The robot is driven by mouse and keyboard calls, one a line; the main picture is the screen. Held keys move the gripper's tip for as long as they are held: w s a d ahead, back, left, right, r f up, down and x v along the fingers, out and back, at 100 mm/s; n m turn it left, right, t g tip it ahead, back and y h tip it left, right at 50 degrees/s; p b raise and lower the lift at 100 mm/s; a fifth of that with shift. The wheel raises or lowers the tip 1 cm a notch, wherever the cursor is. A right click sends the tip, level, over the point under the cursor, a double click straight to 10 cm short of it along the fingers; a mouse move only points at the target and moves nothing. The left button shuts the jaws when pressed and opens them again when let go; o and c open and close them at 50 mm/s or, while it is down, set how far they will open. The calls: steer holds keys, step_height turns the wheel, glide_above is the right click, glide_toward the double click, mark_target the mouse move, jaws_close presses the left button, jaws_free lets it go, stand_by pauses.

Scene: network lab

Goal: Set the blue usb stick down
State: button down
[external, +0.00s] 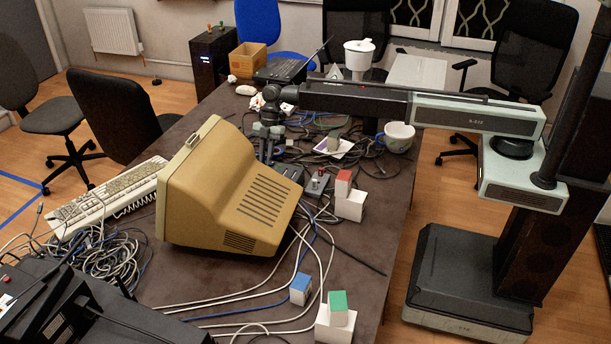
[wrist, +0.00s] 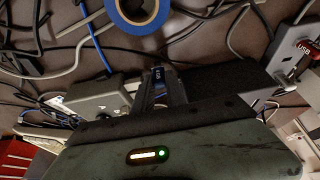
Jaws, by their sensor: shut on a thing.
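My gripper (external: 268,143) reaches down over the cluttered table, just behind the beige monitor, in the external view. In the wrist view my gripper (wrist: 168,88) is shut on a small dark-blue piece, the blue usb stick (wrist: 158,74), of which only a narrow part with a pale mark shows. The stick is too small to make out in the external view. Cables and grey boxes lie below it; whether it touches anything cannot be told.
The beige monitor (external: 230,195) stands close in front of my gripper. A blue tape roll (wrist: 138,12) lies among cables in the wrist view. A white mug (external: 398,136) and a red-topped block (external: 346,190) stand to the right. Bare tabletop (external: 352,285) shows front right.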

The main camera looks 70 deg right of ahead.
steer(key=shift+f, duration=0.25)
steer(key=c, duration=1.4)
jaws_free()
steer(key=shift+r, duration=0.1)
steer(key=shift+o, duration=0.2)
steer(key=p+v, duration=1.1)
steer(key=v, duration=0.1)
steer(key=s+d+m+h, duration=0.1)
steer(key=s+d+m, duration=0.4)
steer(key=s, duration=0.6)
steer(key=s+d+f+m+h, duration=0.1)
steer(key=s+d+m+h, duration=0.1)
steer(key=s+d+m, duration=0.4)
steer(key=s+d+m+h, duration=0.1)
steer(key=s+d+m, duration=0.5)
steer(key=s, duration=1)
steer(key=shift+s+d+f+m, duration=0.25)
steer(key=shift+s+m, duration=0.1)
steer(key=shift+m, duration=0.15)
